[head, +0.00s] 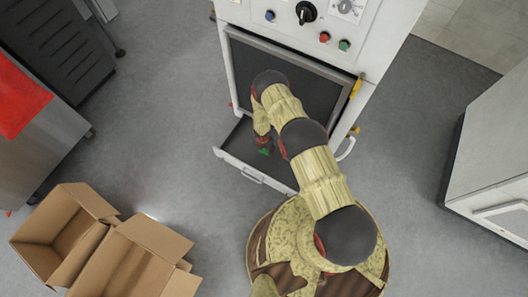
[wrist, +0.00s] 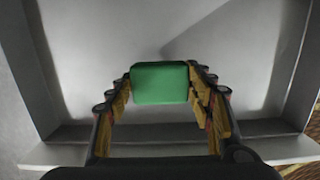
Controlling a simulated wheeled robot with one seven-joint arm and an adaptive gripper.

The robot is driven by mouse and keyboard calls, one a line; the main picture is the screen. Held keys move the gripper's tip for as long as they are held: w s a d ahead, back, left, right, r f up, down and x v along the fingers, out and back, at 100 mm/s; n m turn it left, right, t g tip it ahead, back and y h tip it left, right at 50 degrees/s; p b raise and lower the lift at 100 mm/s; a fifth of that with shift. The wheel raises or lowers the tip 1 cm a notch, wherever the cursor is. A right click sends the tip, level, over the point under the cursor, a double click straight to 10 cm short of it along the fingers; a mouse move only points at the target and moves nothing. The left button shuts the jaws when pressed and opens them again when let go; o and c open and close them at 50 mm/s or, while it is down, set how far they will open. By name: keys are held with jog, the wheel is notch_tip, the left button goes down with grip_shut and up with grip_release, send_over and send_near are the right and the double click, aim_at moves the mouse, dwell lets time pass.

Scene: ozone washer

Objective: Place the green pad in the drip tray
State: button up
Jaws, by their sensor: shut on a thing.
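The green pad (wrist: 160,83) is a small rounded block held between the fingers of my gripper (wrist: 162,88) in the wrist view. In the head view the green pad (head: 265,152) shows as a small patch below my gripper (head: 263,143). The drip tray (head: 226,157) is a pale, shallow drawer pulled out at the bottom of the washer. My gripper is over the tray, and its grey floor (wrist: 160,40) fills the view behind the pad. I cannot tell whether the pad touches the floor. My arm hides part of the tray.
The washer (head: 229,60) stands behind the tray, with a dark front panel and buttons on top. Open cardboard boxes (head: 135,262) lie at the lower left. A grey cabinet (head: 35,140) stands left and a white unit (head: 495,150) right. The floor between is clear.

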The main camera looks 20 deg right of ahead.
aim_at(264, 150)
jog(key=shift+w+f+b, duration=0.85)
jog(key=shift+f+b, duration=0.2)
jog(key=shift+w+f+b, duration=0.15)
jog(key=shift+f+b, duration=0.15)
jog(key=shift+b, duration=0.1)
notch_tip(264, 150, down, 3)
jog(key=shift+r+b, duration=0.1)
jog(key=shift+b, duration=0.5)
jog(key=o, duration=0.9)
jog(key=shift+o, duration=0.5)
